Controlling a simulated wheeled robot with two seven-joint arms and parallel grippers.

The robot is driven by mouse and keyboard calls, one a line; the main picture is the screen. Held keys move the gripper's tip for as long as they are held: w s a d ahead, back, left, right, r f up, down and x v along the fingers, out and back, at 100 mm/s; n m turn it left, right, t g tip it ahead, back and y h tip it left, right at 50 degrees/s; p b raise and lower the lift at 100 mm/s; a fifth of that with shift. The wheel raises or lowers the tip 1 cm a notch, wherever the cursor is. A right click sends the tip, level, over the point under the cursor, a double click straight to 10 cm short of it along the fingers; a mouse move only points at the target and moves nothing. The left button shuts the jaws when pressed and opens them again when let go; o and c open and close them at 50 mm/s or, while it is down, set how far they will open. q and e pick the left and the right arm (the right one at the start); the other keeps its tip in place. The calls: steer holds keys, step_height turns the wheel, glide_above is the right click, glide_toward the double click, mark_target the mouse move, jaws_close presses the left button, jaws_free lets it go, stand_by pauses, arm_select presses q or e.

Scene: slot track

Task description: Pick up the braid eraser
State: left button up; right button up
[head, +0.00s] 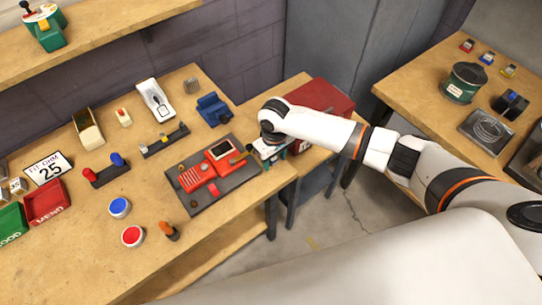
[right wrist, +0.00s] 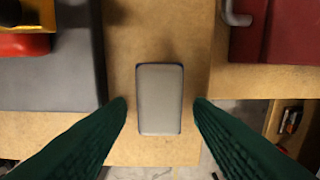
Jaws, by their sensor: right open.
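A grey rounded rectangular block with a dark rim, which looks like the braid eraser (right wrist: 159,99), lies on the wooden bench near its edge in the right wrist view. My right gripper (right wrist: 161,104) is open, with one green finger on each side of the block and a visible gap on both sides. In the head view my right gripper (head: 268,152) hangs over the right end of the bench, and I cannot make out the block clearly beneath it. My left gripper is not in view.
A dark tray with a red device (head: 207,178) lies just left of the gripper. A red metal box (head: 318,100) stands to its right. A blue tool (head: 213,109) and several small items sit further left on the bench. The floor shows beyond the bench edge.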

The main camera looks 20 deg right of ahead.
jaws_close()
step_height(320, 180, up, 10)
steer(key=shift+r+b, duration=0.1)
steer(key=shift+b, duration=0.45)
